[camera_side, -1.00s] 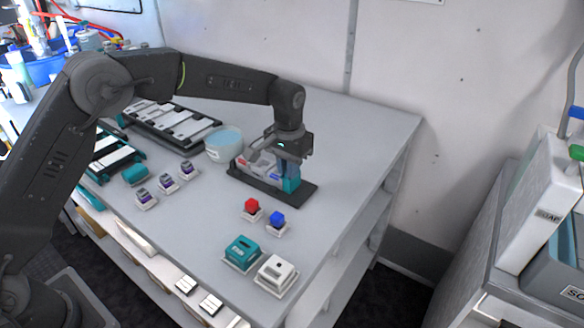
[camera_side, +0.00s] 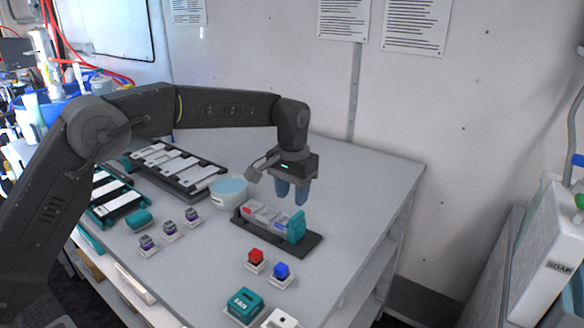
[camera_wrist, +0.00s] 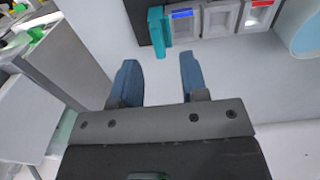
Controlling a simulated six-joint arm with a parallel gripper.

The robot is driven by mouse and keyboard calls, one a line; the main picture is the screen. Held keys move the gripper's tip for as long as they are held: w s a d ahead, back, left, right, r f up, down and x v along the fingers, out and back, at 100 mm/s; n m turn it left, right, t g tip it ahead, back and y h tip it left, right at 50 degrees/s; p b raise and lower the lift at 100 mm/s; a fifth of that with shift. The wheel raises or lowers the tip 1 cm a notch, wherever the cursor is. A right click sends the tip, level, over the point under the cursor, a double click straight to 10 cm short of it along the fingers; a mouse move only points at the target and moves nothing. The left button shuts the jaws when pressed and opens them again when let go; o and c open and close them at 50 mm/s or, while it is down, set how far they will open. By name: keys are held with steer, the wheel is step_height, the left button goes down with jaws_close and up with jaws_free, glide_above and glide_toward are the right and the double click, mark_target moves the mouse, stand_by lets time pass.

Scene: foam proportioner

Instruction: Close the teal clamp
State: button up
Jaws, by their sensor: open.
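The teal clamp (camera_side: 297,227) stands upright at the right end of a dark base plate (camera_side: 312,245), beside a row of grey blocks (camera_side: 266,215) with red and blue labels. It also shows at the top of the wrist view (camera_wrist: 157,28). My gripper (camera_side: 291,198) is above the clamp, apart from it. Its two blue fingers are open with nothing between them, and they show in the wrist view too (camera_wrist: 158,60). I cannot tell from these views whether the clamp touches the block beside it.
A round tub (camera_side: 229,192) with pale blue contents stands left of the base plate. A red button (camera_side: 256,256) and a blue button (camera_side: 281,270) are in front of it. A teal box (camera_side: 243,304) is at the table's front. The table right of the plate is clear.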

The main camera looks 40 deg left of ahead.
mark_target(292, 218)
step_height(292, 218, up, 7)
stand_by(0.3)
steer(key=shift+r, duration=0.15)
steer(key=s+a+r+t, duration=0.1)
steer(key=s+a+r, duration=0.25)
steer(key=s, duration=0.45)
steer(key=s+a+r+t, duration=0.2)
steer(key=s+r, duration=0.2)
steer(key=s, duration=0.3)
steer(key=s+a+f+t, duration=0.1)
steer(key=s+f, duration=0.3)
steer(key=s, duration=0.4)
steer(key=s+a+f+t, duration=0.1)
steer(key=s+a+f, duration=0.1)
steer(key=s, duration=0.7)
steer(key=shift+s+f+t, duration=0.25)
steer(key=shift+f+t, duration=0.05)
steer(key=shift+f, duration=0.6)
